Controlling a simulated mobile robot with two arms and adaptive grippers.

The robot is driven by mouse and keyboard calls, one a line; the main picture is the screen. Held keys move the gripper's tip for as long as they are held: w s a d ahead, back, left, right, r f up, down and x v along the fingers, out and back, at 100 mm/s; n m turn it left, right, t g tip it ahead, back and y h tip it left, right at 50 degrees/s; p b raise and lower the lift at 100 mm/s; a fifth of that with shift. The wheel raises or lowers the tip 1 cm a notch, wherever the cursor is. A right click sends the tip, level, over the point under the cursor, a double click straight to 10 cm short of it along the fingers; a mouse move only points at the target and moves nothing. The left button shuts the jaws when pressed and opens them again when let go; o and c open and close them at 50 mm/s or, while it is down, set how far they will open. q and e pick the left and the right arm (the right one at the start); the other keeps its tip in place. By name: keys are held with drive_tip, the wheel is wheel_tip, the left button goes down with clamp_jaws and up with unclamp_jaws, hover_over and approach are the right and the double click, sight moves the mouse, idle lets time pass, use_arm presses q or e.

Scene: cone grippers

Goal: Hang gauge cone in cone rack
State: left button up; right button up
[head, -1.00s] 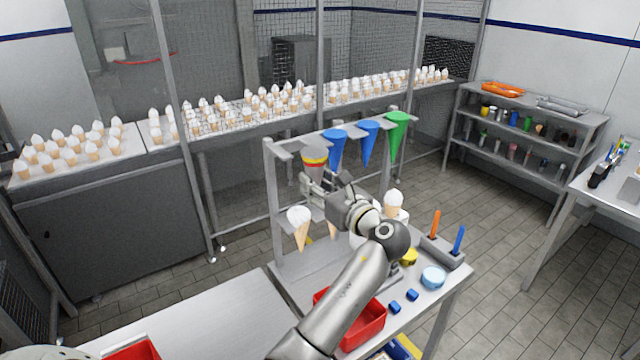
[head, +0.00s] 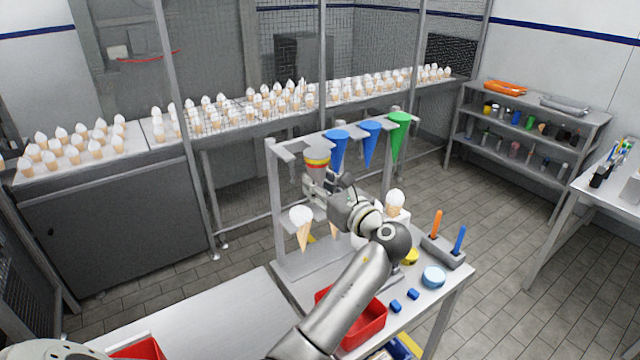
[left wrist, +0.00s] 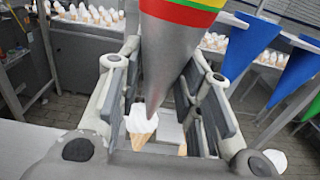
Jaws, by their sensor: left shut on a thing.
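The gauge cone (head: 317,162) is grey with red, yellow and green bands near its wide top. It is upright, point down, at the left part of the cone rack (head: 274,200). My left gripper (head: 318,186) is shut on its lower body; in the left wrist view the cone (left wrist: 183,60) stands between the fingers (left wrist: 170,110). Whether the cone touches a rack holder cannot be told. Two blue cones (head: 337,148) (head: 370,140) and a green cone (head: 398,135) hang to its right on the rack. My right gripper is not in view.
A white-topped ice cream cone (head: 301,222) stands below the held cone, and another (head: 395,203) is to the right. A red tray (head: 370,325), blue blocks and a tool holder (head: 445,252) are on the near bench. Benches behind carry many ice cream cones.

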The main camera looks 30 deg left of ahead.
use_arm(q)
drive_tip(key=shift+a, duration=0.2)
drive_tip(key=p+x, duration=0.1)
drive_tip(key=x, duration=0.2)
drive_tip(key=shift+w, duration=0.1)
idle(0.6)
drive_tip(key=shift+a+p, duration=0.2)
drive_tip(key=shift+p, duration=0.1)
drive_tip(key=shift+p+x, duration=0.4)
drive_tip(key=shift+x, duration=1.45)
drive_tip(key=shift+p, duration=0.45)
